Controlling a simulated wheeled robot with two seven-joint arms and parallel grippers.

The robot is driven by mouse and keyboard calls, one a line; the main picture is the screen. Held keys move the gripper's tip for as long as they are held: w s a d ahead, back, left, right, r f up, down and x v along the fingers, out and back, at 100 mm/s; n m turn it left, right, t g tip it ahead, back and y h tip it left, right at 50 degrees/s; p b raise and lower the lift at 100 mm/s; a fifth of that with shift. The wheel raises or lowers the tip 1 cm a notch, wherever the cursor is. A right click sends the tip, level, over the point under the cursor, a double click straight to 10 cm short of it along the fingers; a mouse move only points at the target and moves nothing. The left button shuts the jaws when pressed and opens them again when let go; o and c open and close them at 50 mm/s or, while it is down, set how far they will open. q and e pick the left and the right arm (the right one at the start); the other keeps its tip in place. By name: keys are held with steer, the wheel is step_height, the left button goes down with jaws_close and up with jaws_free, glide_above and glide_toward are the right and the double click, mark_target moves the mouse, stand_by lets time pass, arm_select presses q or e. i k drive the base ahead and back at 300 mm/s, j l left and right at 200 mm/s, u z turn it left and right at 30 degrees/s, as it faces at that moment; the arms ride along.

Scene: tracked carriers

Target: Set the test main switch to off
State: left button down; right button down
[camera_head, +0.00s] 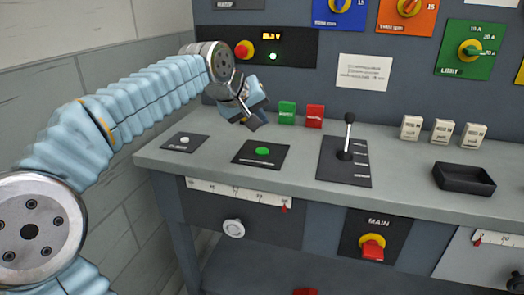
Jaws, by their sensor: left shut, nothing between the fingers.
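The main switch (372,247) is a red handle on a yellow round base. It sits on a black plate labelled MAIN on the bench's front face, right of the middle. Its red handle is at the lower part of the yellow base; I cannot read any on or off mark. My left gripper (252,122) is shut and empty. It is above the back of the bench top, left of the green block, well up and to the left of the main switch and apart from it. My right gripper is not in view.
A black lever (347,137) stands upright on the bench top (215,170). A green button (262,151), a green block (287,112), a red block (315,116) and a black tray (464,179) are also there. A white knob (233,228) is on the front face.

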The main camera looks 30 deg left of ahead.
mark_target(371, 250)
steer(key=k+j, duration=0.15)
steer(key=k, duration=0.85)
